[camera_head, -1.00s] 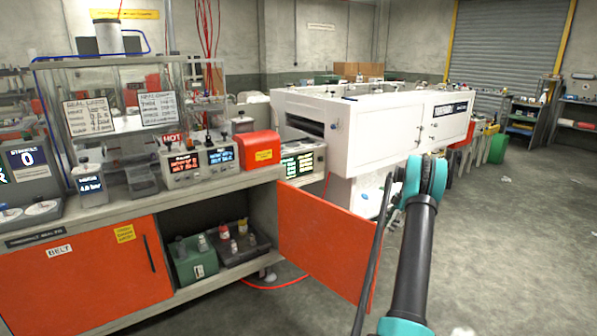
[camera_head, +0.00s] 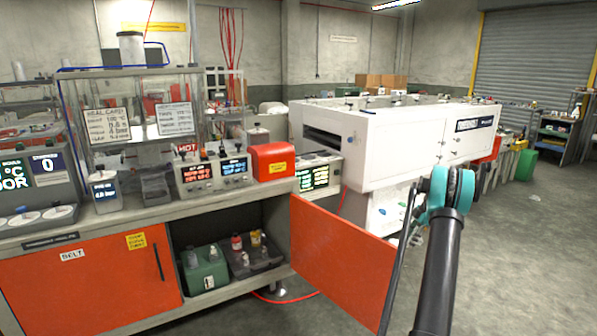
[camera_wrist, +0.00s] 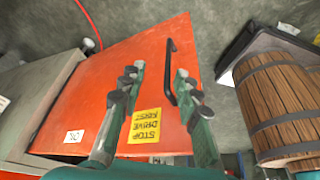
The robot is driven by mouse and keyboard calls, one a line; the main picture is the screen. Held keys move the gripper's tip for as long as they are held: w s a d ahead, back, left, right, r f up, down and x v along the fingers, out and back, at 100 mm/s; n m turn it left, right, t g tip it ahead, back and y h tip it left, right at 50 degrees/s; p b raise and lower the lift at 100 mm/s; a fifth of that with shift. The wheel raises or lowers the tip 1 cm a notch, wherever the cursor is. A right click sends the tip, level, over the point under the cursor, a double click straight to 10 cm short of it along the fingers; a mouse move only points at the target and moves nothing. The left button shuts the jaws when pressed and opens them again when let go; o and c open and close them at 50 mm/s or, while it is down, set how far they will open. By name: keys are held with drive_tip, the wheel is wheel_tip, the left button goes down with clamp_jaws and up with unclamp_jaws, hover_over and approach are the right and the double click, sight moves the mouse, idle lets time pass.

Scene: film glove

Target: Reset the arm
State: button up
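I cannot tell whether the fingers touch the door. In the head view an orange door (camera_head: 340,255) stands swung open. My teal-jointed arm rises at the right of the head view, and my gripper is hidden there.
The open cabinet holds a green box (camera_head: 205,268) and a dark tray (camera_head: 262,264) of bottles. The bench above carries readout units (camera_head: 213,172) and a red box (camera_head: 273,160). A white machine (camera_head: 385,140) stands behind. A wooden barrel (camera_wrist: 275,100) is at the wrist view's right.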

drive_tip(key=s+a+r+m+t+h, duration=0.2)
drive_tip(key=s+a+r+m, duration=0.3)
drive_tip(key=a+r, duration=0.3)
drive_tip(key=s+a+r+m+t+h, duration=0.1)
drive_tip(key=s+a+r+m, duration=0.4)
drive_tip(key=a, duration=0.4)
drive_tip(key=s+a+r+m+t, duration=0.1)
drive_tip(key=s+a+m, duration=0.25)
drive_tip(key=s, duration=0.45)
drive_tip(key=s+a+r+m+t+h, duration=0.1)
drive_tip(key=s+a+m+t, duration=0.1)
drive_tip(key=s+a, duration=0.35)
drive_tip(key=s+a+m+t, duration=0.1)
drive_tip(key=s+a+m, duration=0.2)
drive_tip(key=s, duration=0.7)
drive_tip(key=s+f+g, duration=0.2)
drive_tip(key=s+f, duration=0.5)
drive_tip(key=s, duration=0.5)
drive_tip(key=shift+d+g, duration=0.15)
drive_tip(key=shift+g, duration=0.15)
